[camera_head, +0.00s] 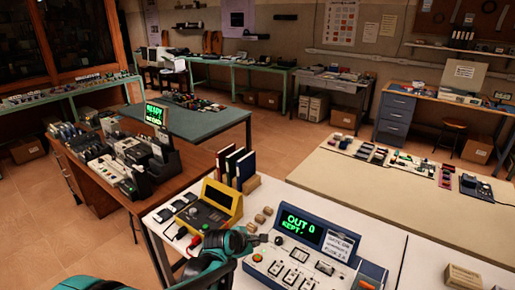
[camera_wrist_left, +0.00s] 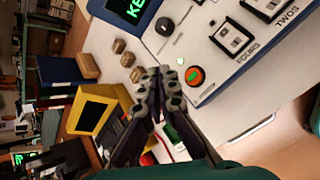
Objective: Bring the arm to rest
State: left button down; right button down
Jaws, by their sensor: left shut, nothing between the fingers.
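My left gripper (camera_head: 262,239) reaches over the white table at the bottom middle of the head view, with its teal arm behind it. Its fingers are together and empty, and they also show in the left wrist view (camera_wrist_left: 165,78). The fingertips appear close to the near left corner of a blue-edged console (camera_head: 315,248) with a green "OUT 0 KEPT" display. In the wrist view a round orange-red button (camera_wrist_left: 194,76) on that console lies just beside the fingertips. Whether they touch it I cannot tell. My right gripper is not in view.
A yellow device (camera_head: 208,207) and small wooden blocks (camera_head: 262,216) stand left of the console. Upright books (camera_head: 236,166) are behind them. A beige table (camera_head: 400,190) holds small parts to the right. Bare floor (camera_head: 285,140) lies beyond.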

pick_arm(q)
jog(key=s+a+r+m+y, duration=0.1)
jog(key=s+a+r+m, duration=0.1)
jog(key=s+a+m, duration=0.3)
jog(key=s+a+r+m+y, duration=0.2)
jog(key=s+a+m, duration=0.4)
jog(key=s, duration=0.7)
jog(key=s+a+r+m+g+y, duration=0.1)
jog(key=s+a+r+m, duration=0.1)
jog(key=s+a+m, duration=0.4)
jog(key=s+m, duration=0.3)
jog(key=shift+s+y, duration=0.15)
jog(key=shift+y, duration=0.15)
